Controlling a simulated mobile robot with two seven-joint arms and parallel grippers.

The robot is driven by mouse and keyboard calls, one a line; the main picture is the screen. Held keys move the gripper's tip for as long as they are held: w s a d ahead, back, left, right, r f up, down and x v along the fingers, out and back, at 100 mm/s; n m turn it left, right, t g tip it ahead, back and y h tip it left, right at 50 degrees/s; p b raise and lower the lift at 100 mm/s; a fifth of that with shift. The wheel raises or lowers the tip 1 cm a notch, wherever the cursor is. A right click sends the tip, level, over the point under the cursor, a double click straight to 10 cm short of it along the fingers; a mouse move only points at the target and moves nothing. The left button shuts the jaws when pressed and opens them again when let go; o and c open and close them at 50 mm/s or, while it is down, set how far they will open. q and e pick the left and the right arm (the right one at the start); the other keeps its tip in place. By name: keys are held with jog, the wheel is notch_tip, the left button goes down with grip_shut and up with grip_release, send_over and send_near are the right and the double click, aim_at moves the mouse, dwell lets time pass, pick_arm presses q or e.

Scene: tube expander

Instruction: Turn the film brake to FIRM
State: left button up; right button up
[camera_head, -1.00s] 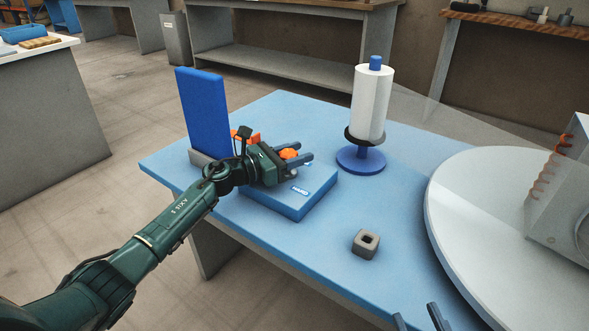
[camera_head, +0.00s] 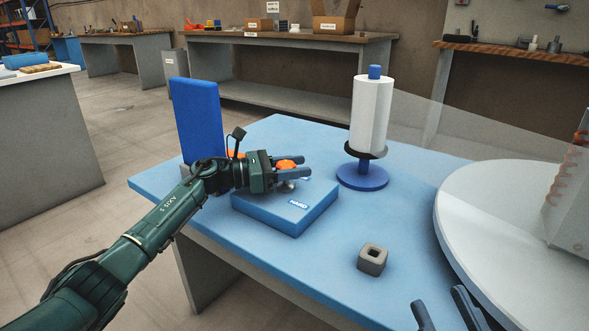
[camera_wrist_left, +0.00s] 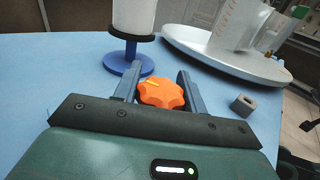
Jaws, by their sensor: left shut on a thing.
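An orange lobed knob (camera_head: 287,164) stands on a short grey stem above a blue box (camera_head: 300,222) with a label that reads HARD. My left gripper (camera_head: 294,167) is shut on the knob, one finger on each side. In the left wrist view the knob (camera_wrist_left: 160,93) sits between the two fingers, with a paler pointer mark toward its upper left. Any other label is mostly hidden by the gripper. A white film roll (camera_head: 369,115) stands upright on a blue stand (camera_head: 362,176) behind the box. My right gripper (camera_head: 446,312) is open and empty at the bottom edge.
A blue upright panel (camera_head: 196,120) stands behind the left arm, with another orange part beside the gripper. A grey hollow block (camera_head: 373,259) lies at the table's front. A large white turntable (camera_head: 500,220) fills the right. The table between block and box is clear.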

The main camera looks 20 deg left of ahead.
pick_arm(q)
jog(key=o, duration=1)
jog(key=shift+c, duration=0.2)
jog(key=shift+s+a, duration=0.15)
jog(key=shift+a, duration=0.15)
jog(key=p+v, duration=0.2)
jog(key=v, duration=1)
jog(key=shift+s+a, duration=0.15)
jog(key=shift+a, duration=0.05)
pick_arm(e)
jog(key=f+m+h, duration=0.1)
jog(key=s+f+m+g+h, duration=0.1)
jog(key=f, duration=0.1)
jog(key=shift+a+f, duration=0.2)
